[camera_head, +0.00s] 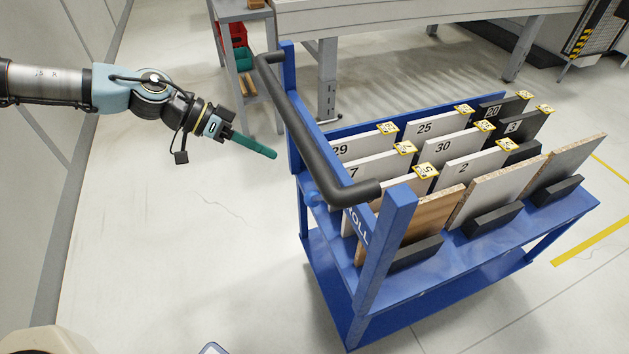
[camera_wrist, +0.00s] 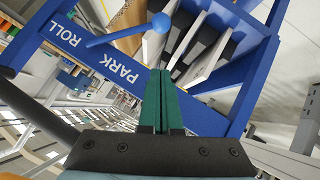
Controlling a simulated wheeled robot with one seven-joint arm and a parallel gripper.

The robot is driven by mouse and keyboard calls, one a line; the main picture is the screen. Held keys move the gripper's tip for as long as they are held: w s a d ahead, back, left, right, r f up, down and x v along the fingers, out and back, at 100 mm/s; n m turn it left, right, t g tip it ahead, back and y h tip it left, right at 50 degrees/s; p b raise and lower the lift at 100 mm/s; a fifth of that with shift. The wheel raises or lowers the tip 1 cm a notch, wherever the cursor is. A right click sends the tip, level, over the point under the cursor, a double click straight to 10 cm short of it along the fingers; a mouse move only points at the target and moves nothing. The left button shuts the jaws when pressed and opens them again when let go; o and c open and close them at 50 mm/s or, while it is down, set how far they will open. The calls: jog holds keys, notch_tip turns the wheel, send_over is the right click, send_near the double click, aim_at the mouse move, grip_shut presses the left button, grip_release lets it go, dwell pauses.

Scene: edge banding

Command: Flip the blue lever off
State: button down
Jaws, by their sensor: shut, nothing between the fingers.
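The blue lever (camera_wrist: 118,34) is a thin rod with a round ball knob (camera_wrist: 160,21) on the blue cart end panel (camera_wrist: 185,113). It lies between the white words ROLL and PARK, with the knob on the PARK side. In the head view, the blue knob (camera_head: 312,198) shows small beside the cart's handle end. My gripper (camera_head: 274,155) is shut and empty, its green fingers pointing toward the cart from the left. In the wrist view, its fingertips (camera_wrist: 163,72) appear below the knob and seem apart from it.
The blue cart (camera_head: 425,262) holds several numbered boards in slots. Its black handle bar (camera_head: 310,140) runs along the near end, beside my fingers. A grey shelf with bins (camera_head: 235,40) and a long bench (camera_head: 420,18) stand behind. The floor left of the cart is clear.

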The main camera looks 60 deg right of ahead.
jog(key=shift+s+d+r, duration=0.35)
jog(key=shift+d+r, duration=0.05)
jog(key=shift+d, duration=0.3)
jog(key=s+d+f+p, duration=0.2)
jog(key=s+f+p, duration=0.2)
jog(key=s+f, duration=0.3)
jog(key=shift+s+f, duration=0.15)
jog(key=shift+f, duration=0.8)
